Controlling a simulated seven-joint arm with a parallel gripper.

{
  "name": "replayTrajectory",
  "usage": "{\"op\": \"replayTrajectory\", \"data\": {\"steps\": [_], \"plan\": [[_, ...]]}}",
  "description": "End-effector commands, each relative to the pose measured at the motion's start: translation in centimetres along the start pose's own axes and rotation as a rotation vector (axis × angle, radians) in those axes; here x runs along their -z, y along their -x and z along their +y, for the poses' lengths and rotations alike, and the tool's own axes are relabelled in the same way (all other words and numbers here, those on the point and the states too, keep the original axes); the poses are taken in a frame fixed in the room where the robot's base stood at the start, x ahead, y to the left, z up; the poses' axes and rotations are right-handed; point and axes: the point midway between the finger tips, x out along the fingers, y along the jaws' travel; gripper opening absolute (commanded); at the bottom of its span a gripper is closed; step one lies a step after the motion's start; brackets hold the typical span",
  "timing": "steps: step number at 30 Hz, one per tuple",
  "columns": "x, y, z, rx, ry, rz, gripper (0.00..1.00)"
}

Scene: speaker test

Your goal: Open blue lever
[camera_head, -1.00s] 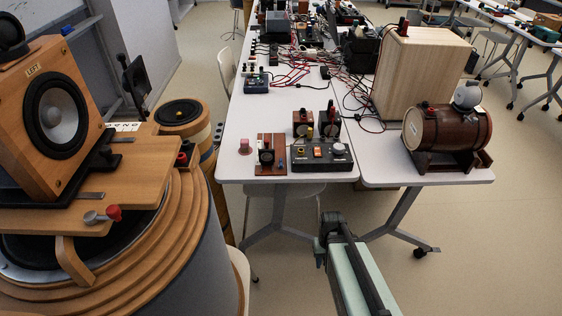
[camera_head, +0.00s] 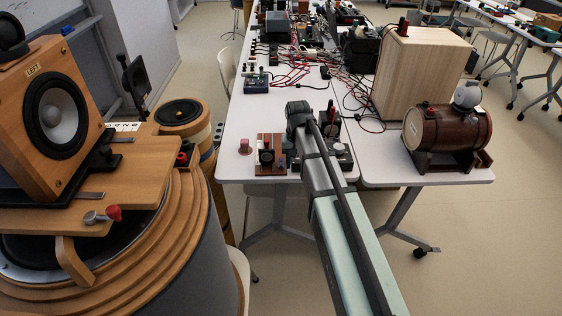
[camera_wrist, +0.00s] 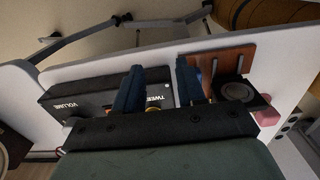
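A brown wooden board (camera_head: 262,168) with a black round part and a small blue piece, likely the blue lever (camera_head: 281,163), stands at the table's front edge. In the wrist view the board (camera_wrist: 238,52) is at upper right, and a thin bluish piece (camera_wrist: 214,66) shows just right of the right finger. My gripper (camera_wrist: 158,72) is open and empty, its two dark blue fingers apart over the black control box (camera_wrist: 90,92) beside the board. In the head view my arm hides the fingers and much of this box (camera_head: 342,158).
A wooden barrel (camera_head: 450,130) and a tall pale wooden box (camera_head: 422,80) stand on the right table. A pink knob (camera_head: 244,147) is left of the board. A large wooden speaker (camera_head: 60,115) fills the left. Cables and devices crowd the table further back.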

Motion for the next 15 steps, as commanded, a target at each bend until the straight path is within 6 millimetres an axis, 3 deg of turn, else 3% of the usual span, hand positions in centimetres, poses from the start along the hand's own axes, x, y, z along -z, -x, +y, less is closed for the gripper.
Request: {"op": "replayTrajectory", "data": {"steps": [1, 6, 10, 15], "plan": [[1.6, 1.9, -1.1, 0.001, 0.001, 0.005, 0.39], [3.5, 6.9, -3.4, 0.000, 0.001, 0.002, 0.39], [4.1, 9.1, -4.5, 0.000, 0.000, -0.001, 0.39], [4.2, 9.8, -4.9, -0.001, 0.000, -0.003, 0.39]]}}
